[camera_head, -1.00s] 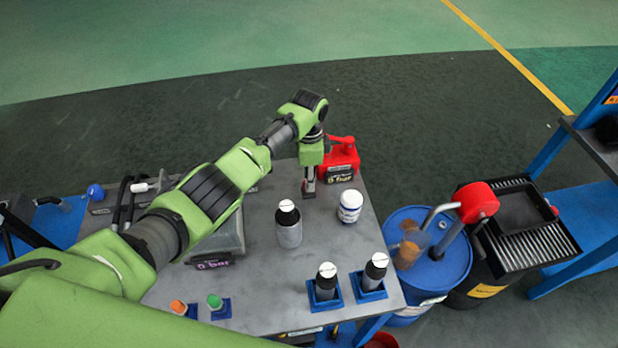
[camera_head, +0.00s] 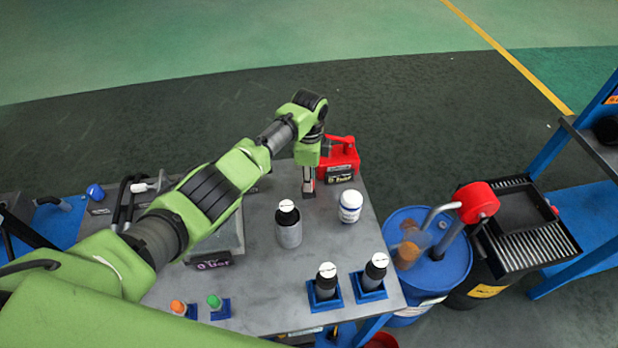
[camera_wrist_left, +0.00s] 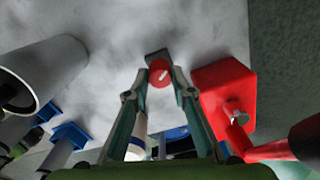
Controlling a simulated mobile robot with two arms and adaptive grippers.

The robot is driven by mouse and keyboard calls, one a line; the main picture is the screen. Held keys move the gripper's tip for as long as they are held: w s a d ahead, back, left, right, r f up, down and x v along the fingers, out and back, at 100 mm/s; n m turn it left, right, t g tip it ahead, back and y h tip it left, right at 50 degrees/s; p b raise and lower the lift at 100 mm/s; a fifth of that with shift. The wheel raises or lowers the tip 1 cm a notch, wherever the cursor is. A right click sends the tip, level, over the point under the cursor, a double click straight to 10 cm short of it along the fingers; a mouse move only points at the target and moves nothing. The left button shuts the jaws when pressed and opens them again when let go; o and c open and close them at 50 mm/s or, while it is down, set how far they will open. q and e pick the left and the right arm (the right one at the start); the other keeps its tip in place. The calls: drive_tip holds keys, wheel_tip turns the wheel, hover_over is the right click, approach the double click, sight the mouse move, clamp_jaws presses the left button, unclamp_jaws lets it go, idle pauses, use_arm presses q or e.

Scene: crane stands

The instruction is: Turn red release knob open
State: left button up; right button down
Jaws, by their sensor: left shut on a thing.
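The red release knob (camera_wrist_left: 160,73) is small and round, with a white line slanting up to the right in the left wrist view. It sits by a dark block on the grey table (camera_head: 262,215). My left gripper (camera_wrist_left: 164,76) points down with its two fingers shut on the knob. In the head view the left gripper (camera_head: 308,190) stands at the table's far part, and the knob is mostly hidden there. The red can-like unit (camera_head: 342,162) with a handle and dark label stands just right of the gripper. My right gripper is not in view.
A black bottle with white top (camera_head: 288,222) and a white jar (camera_head: 350,206) stand near the gripper. Two dark cylinders (camera_head: 326,280) sit in blue holders at the front. A blue drum (camera_head: 432,262) is at the right.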

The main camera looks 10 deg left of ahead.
use_arm(q)
drive_tip(key=o, duration=1.1)
drive_tip(key=shift+o, duration=0.2)
wheel_tip(320, 180, up, 12)
